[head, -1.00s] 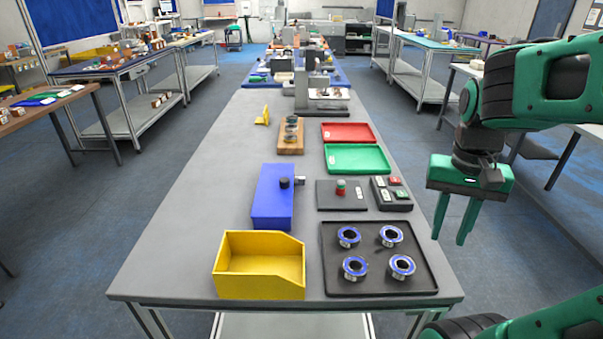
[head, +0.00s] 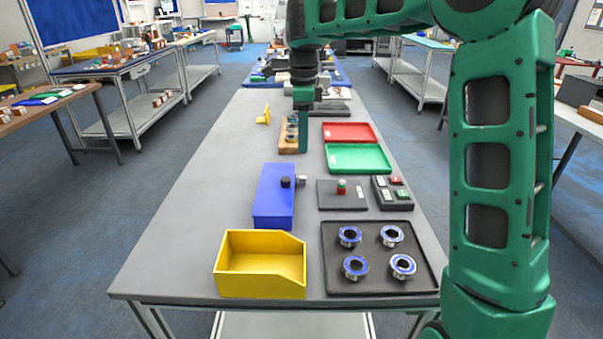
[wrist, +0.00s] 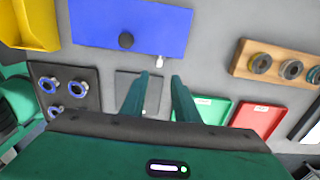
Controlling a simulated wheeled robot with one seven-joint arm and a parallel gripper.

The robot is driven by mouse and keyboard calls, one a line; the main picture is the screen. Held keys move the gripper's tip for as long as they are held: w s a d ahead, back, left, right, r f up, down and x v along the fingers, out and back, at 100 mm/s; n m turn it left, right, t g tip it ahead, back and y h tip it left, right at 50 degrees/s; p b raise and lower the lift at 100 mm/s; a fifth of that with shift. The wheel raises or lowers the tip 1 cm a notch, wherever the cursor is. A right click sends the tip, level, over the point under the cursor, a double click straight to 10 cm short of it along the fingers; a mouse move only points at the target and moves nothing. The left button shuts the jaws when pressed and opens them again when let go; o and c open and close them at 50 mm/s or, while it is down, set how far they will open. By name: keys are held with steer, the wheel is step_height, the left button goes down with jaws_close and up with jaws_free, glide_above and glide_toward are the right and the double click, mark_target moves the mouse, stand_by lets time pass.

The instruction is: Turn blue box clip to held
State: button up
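The blue box (head: 272,202) lies on the grey table, left of the black button pad. It has a dark round knob (head: 285,182) and a small silver clip (head: 301,180) at its right edge. In the wrist view the blue box (wrist: 150,25) is at the top, with its knob (wrist: 126,40) and the clip (wrist: 159,61) just beyond my fingertips. My gripper (head: 303,150) is above the table at the wooden block in the head view. In the wrist view my gripper (wrist: 160,82) has two fingers apart with nothing between them.
A yellow bin (head: 262,285) and a black tray (head: 340,284) of blue-rimmed rings are at the front. Green (head: 357,168) and red (head: 370,139) trays and a wooden block (head: 285,150) stand farther back. A button pad (head: 325,203) is right of the box. The table's left side is clear.

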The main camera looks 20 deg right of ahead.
mark_target(301, 181)
step_height(301, 181, down, 11)
steer(key=shift+r, duration=0.2)
stand_by(0.4)
jaws_close()
